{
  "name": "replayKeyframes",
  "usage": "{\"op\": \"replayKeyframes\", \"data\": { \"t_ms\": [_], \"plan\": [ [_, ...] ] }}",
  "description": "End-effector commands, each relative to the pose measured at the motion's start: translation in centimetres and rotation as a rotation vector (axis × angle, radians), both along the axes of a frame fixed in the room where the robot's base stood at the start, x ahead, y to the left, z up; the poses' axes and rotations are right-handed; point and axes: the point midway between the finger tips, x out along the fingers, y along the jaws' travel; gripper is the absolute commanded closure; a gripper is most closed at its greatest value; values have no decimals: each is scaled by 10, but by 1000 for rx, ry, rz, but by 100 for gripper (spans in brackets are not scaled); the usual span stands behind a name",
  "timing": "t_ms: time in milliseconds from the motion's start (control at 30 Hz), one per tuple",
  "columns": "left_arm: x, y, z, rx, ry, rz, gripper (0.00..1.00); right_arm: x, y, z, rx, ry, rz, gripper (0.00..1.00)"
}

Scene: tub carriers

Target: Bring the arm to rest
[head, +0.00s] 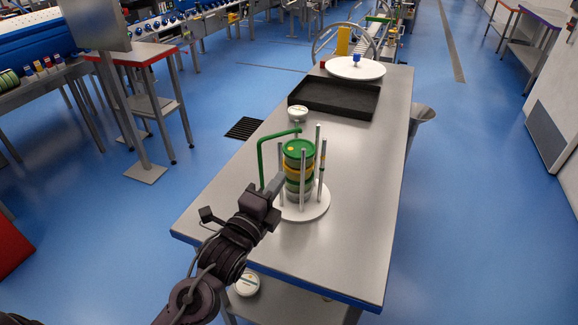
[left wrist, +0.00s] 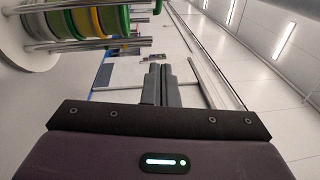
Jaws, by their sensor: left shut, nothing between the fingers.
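My left gripper (head: 279,181) is beside the near left side of the tub carrier, over the near part of the steel table. It also shows in the left wrist view (left wrist: 161,68), with its two fingers together and nothing between them. The carrier has a white round base (head: 316,211), upright metal posts and a green hooked handle (head: 261,152). Green and yellow tubs (head: 299,149) are stacked between the posts. In the left wrist view the tubs (left wrist: 86,21) lie at the upper left, apart from the fingers. My right gripper is not in view.
The table (head: 368,190) is clear to the right of the carrier. Behind it are a white round tub (head: 298,112), a black tray (head: 335,97) and a white disc (head: 355,69) with a blue knob. Another white tub (head: 247,285) sits on the lower shelf.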

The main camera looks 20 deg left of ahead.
Motion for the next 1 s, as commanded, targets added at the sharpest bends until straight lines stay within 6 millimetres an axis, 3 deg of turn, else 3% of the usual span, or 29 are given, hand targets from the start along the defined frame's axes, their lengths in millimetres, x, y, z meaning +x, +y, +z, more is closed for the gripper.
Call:
{"op": "replayKeyframes", "data": {
  "t_ms": [200,367,500,600,800,1000],
  "plan": [
    [-4,0,-5,-31,35,3,100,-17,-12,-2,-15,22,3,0],
    [-17,-1,-41,-273,283,38,100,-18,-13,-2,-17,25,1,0],
    [-52,-3,-91,-620,624,180,100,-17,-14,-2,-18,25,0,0],
    [-81,-4,-116,-816,808,317,100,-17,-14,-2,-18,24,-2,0],
    [-132,-4,-143,-1069,1027,582,100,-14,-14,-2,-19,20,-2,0],
    [-178,-3,-156,-1235,1154,845,100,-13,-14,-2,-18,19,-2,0]
  ]
}}
